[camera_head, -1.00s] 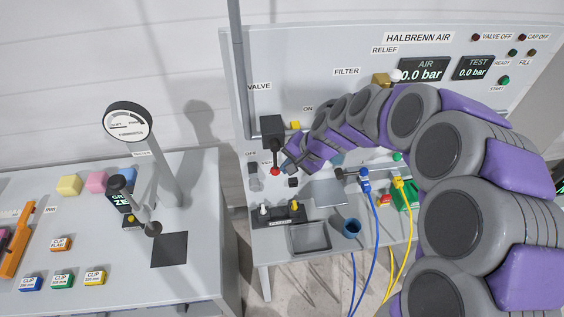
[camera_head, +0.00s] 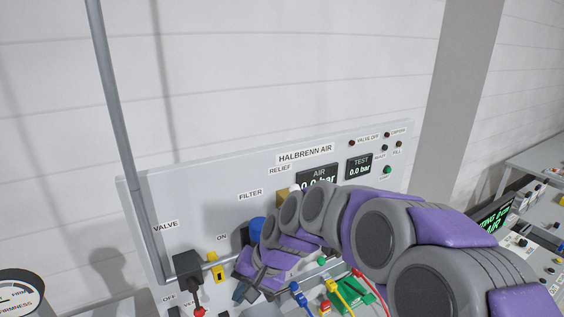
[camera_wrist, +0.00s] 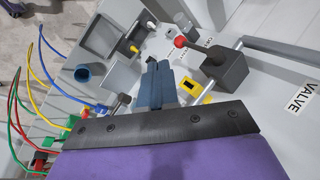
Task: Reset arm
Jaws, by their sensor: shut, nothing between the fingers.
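My gripper (camera_head: 243,291) is shut and empty, in front of the air panel (camera_head: 345,145). It is just right of the black valve block (camera_head: 187,265) with its red-tipped lever (camera_head: 198,311). In the wrist view the blue-grey fingers (camera_wrist: 157,70) are together with nothing between them. There the valve block (camera_wrist: 224,65) and its red knob (camera_wrist: 181,41) are to the right of the fingers, apart from them. My arm bends in from the right and covers part of the panel.
Blue, yellow and red hoses (camera_head: 342,290) hang near the green block (camera_head: 362,293) below my arm. The AIR display (camera_head: 318,177) and TEST display (camera_head: 359,166) are above my arm. A firmness gauge (camera_head: 16,292) is at the lower left.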

